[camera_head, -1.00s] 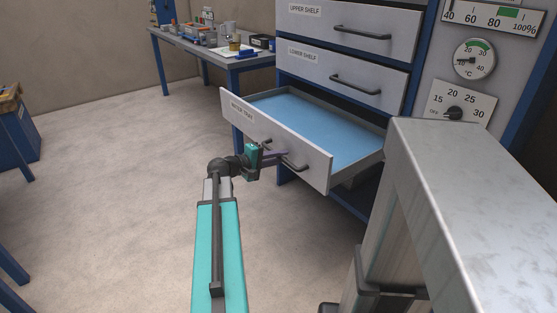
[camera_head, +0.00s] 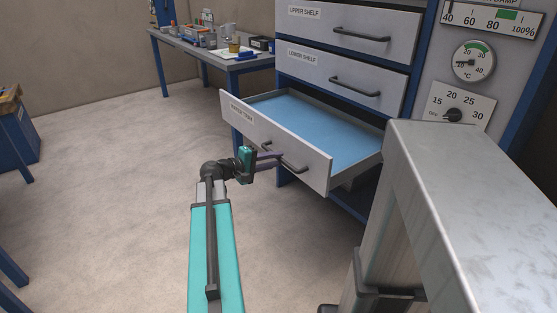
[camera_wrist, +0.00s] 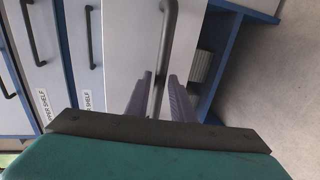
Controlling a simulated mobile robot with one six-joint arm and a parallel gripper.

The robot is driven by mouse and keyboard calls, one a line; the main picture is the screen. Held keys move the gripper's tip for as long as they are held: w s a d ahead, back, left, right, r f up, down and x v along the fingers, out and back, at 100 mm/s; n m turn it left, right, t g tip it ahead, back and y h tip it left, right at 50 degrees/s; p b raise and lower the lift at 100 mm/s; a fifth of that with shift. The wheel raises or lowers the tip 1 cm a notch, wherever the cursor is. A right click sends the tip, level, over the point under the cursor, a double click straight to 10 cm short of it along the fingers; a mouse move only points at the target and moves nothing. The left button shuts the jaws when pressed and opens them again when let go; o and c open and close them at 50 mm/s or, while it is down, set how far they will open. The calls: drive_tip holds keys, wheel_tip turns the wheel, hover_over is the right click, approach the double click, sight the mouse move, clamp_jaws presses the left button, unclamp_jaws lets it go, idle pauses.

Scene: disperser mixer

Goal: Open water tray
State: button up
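The water tray (camera_head: 237,118) is a grey drawer with a labelled front, pulled well out below the lower shelf, and its blue interior shows. Its dark bar handle (camera_head: 292,163) is on the front panel; it also shows in the wrist view (camera_wrist: 166,40). My gripper (camera_head: 277,156) is at the handle, on the outer side of the drawer front. In the wrist view its two purple fingers (camera_wrist: 160,78) are apart, with the handle seen between them and a gap on each side. The gripper looks open and holds nothing.
The lower shelf drawer (camera_head: 300,72) and upper shelf drawer (camera_head: 310,30) above are shut. A metal post and top plate (camera_head: 470,190) stand close on the right. A workbench (camera_head: 215,57) with tools is at the back.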

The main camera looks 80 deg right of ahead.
drive_tip(key=v, duration=1.1)
drive_tip(key=shift+a+p, duration=0.2)
drive_tip(key=shift+p, duration=0.1)
drive_tip(key=shift+w, duration=0.25)
